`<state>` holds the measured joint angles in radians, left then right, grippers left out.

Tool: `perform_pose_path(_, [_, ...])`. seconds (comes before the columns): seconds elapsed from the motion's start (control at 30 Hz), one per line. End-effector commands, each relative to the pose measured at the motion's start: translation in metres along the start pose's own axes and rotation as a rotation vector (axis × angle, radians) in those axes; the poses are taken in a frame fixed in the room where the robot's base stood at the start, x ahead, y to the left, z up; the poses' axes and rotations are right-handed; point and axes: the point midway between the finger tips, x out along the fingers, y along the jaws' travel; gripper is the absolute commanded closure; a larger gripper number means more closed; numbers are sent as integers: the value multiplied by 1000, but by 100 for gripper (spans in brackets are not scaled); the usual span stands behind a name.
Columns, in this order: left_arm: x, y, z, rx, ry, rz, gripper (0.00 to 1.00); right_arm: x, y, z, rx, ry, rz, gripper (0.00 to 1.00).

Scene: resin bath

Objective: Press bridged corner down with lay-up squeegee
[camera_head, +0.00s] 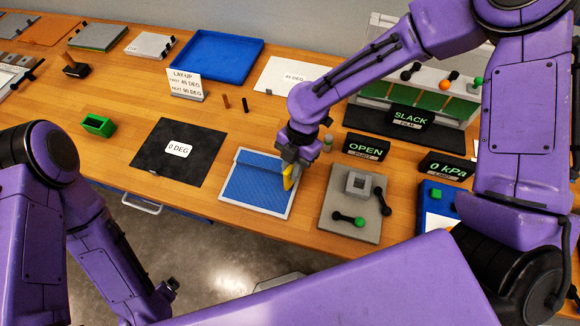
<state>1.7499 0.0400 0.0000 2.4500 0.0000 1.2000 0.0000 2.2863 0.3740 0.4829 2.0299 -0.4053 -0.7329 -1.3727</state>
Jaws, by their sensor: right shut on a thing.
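The yellow lay-up squeegee (288,181) is held in my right gripper (291,166), which is shut on it and points down. The squeegee's lower edge is at the right part of the blue ply (250,182). I cannot tell whether it touches the ply. The blue ply lies in a shallow light-rimmed mould (222,198) near the table's front edge. The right gripper and squeegee cover part of its right side, and no bridged corner can be made out. My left gripper (170,290) is low, in front of the table, and its fingers are too unclear to read.
A black sheet marked 0 DEG (208,158) lies left of the mould. A grey plate (335,226) with a block and dark-handled parts lies to the right. Signs reading OPEN (366,148) and 0 kPa (446,167) stand behind. A blue tray (258,50) sits at the back.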

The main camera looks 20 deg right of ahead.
Motion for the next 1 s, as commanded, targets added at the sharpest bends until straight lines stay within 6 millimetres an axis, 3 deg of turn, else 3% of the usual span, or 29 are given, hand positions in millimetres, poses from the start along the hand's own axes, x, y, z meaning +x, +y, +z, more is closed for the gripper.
perform_pose_path(0.4, [0,0,0,0,0,0,0,-47,0,-15,0,0,3,100])
perform_pose_path(0.83, [0,0,0,0,0,0,0,-55,0,-17,0,0,2,100])
perform_pose_path(1.0, [0,0,0,0,0,0,0,-69,1,-21,-1,-1,5,100])
